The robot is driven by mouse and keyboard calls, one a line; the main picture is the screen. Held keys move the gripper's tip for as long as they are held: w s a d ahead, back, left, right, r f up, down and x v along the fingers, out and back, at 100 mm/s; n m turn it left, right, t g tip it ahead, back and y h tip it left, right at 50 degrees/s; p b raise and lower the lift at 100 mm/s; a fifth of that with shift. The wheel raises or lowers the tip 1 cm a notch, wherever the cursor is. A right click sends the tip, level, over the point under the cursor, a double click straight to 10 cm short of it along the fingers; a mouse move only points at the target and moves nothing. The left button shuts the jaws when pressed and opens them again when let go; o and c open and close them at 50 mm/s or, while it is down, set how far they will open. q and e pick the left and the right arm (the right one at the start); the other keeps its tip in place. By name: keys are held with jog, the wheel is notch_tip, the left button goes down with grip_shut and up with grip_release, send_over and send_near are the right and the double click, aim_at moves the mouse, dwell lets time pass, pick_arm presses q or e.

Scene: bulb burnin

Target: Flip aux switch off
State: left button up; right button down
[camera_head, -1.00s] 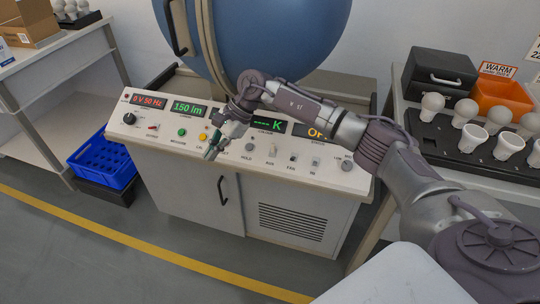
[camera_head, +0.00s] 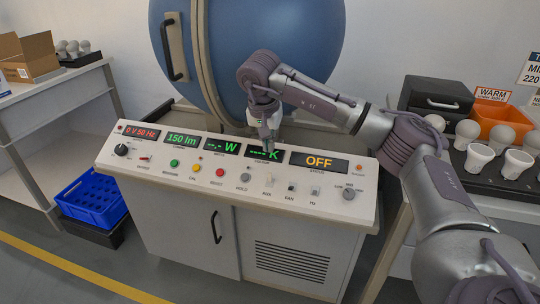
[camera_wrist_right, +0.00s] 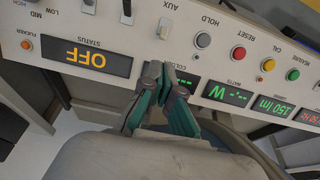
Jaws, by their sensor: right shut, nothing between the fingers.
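The aux switch (camera_head: 268,181) is a small pale toggle on the sloping white panel of the console, just right of the grey HOLD button. In the right wrist view the aux switch (camera_wrist_right: 163,29) shows upside down, ahead of the fingertips; which way it is set is hard to tell. My right gripper (camera_head: 267,143) is above the panel, over the green K display and behind the switch. In the wrist view my right gripper (camera_wrist_right: 166,70) has its green-padded fingers together, empty and apart from the switch. My left gripper is not in view.
The FAN switch (camera_head: 291,187) and another switch (camera_head: 314,191) sit right of aux. The HOLD button (camera_head: 243,178) and red RESET button (camera_head: 220,172) are left of it. A big blue sphere (camera_head: 270,50) stands behind the console. A bulb-filled tray (camera_head: 475,175) is at right.

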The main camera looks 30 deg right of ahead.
aim_at(270, 176)
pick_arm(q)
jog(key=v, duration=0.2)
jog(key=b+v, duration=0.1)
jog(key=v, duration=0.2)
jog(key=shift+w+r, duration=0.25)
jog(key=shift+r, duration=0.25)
pick_arm(e)
jog(key=x, duration=0.9)
jog(key=shift+f, duration=0.1)
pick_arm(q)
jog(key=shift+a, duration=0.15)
pick_arm(e)
jog(key=shift+h, duration=0.3)
jog(key=shift+s+a+t, duration=0.1)
jog(key=shift+t, duration=0.2)
jog(key=shift+s+a+h, duration=0.15)
jog(key=shift+h, duration=0.15)
jog(key=a+p, duration=0.1)
jog(key=s+p, duration=0.1)
jog(key=p, duration=0.1)
jog(key=shift+s+a, duration=0.25)
jog(key=shift+a, duration=0.15)
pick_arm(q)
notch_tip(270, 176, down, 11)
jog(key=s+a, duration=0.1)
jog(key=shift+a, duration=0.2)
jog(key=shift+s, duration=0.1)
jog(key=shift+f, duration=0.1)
